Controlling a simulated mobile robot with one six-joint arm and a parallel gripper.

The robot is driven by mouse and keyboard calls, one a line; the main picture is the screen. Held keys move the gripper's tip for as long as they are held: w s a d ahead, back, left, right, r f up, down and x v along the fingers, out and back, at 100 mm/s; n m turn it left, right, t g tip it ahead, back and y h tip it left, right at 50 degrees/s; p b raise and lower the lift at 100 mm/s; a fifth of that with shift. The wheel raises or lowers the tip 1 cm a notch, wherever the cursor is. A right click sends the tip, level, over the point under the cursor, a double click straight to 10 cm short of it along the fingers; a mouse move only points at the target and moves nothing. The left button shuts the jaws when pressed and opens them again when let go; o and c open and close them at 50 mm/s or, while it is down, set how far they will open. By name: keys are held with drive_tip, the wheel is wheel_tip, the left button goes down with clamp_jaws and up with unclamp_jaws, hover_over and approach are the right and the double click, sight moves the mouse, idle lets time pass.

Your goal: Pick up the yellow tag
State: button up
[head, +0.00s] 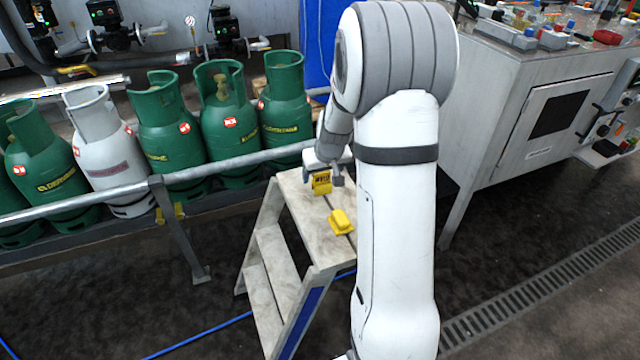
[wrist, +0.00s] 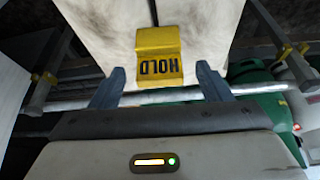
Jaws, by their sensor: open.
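A yellow tag (head: 322,184) with dark lettering shows at my gripper (head: 325,175) in the head view, over the top of a step stool. In the wrist view the yellow tag (wrist: 159,45) reads HOLD upside down. It shows between the two open fingers of my gripper (wrist: 161,70), with a visible gap on each side. A second yellow piece (head: 341,222) lies on the stool top, nearer to the head camera. I cannot make out this second piece in the wrist view.
The wooden step stool (head: 296,203) has a slot in its top. Green gas cylinders (head: 228,125) and a white cylinder (head: 103,150) stand behind a metal rail (head: 228,164) at the left. A grey cabinet (head: 485,130) stands at the right. A blue hose (head: 190,342) lies on the floor.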

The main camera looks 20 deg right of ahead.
sight(321, 178)
drive_tip(key=x, duration=0.3)
drive_tip(key=shift+f, duration=0.1)
drive_tip(key=shift+c, duration=0.3)
drive_tip(key=c, duration=1)
